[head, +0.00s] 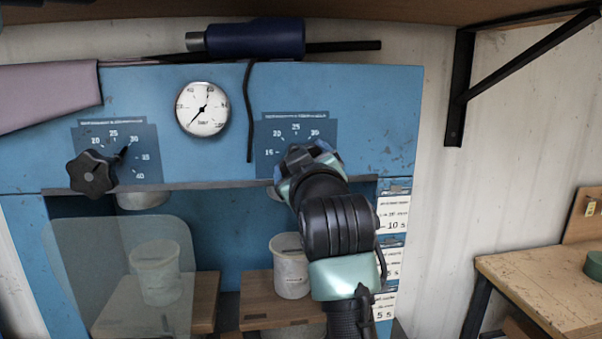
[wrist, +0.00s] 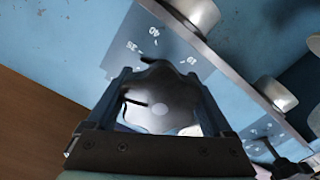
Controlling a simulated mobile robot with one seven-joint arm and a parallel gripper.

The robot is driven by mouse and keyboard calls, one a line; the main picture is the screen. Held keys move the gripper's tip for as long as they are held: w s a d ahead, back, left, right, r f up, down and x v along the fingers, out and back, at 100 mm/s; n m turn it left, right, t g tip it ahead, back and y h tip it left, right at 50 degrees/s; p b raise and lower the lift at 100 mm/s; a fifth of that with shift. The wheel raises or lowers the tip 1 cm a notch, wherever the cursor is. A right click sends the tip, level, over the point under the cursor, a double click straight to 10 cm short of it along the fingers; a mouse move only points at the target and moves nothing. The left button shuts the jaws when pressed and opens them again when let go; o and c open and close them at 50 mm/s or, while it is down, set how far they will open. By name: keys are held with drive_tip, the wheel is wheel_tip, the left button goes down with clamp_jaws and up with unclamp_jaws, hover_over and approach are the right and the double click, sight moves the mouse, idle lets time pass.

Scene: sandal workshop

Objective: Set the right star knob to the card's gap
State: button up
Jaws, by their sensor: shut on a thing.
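The right star knob (head: 312,149) is mostly hidden behind my gripper (head: 306,170) in the head view. In the wrist view the grey lobed knob (wrist: 165,92) sits between my two fingers (wrist: 160,108), and my gripper is shut on it. I cannot tell the right knob's exact setting. Several white cards (head: 394,212) hang on the machine's right post. Large figures such as 10 s and 5 s show; their smaller print is unreadable.
The left star knob (head: 91,174) is black, its pointer near 30. A round gauge (head: 203,109) sits between the plates. Below are a clear shield (head: 70,240) and a pale cup (head: 291,270). A dark blue tool (head: 255,38) lies on top. A wooden bench (head: 540,275) stands right.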

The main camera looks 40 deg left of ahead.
drive_tip(key=n+b, duration=0.2)
drive_tip(key=n, duration=0.3)
drive_tip(key=shift+n, duration=0.3)
idle(0.4)
drive_tip(key=o, duration=1.1)
drive_tip(key=shift+s+d+b, duration=0.15)
drive_tip(key=shift+d+b, duration=0.1)
drive_tip(key=shift+b, duration=0.1)
drive_tip(key=b+v, duration=0.3)
drive_tip(key=v, duration=0.9)
drive_tip(key=shift+s+d+b, duration=0.1)
drive_tip(key=shift+s+b, duration=0.15)
drive_tip(key=shift+b, duration=0.1)
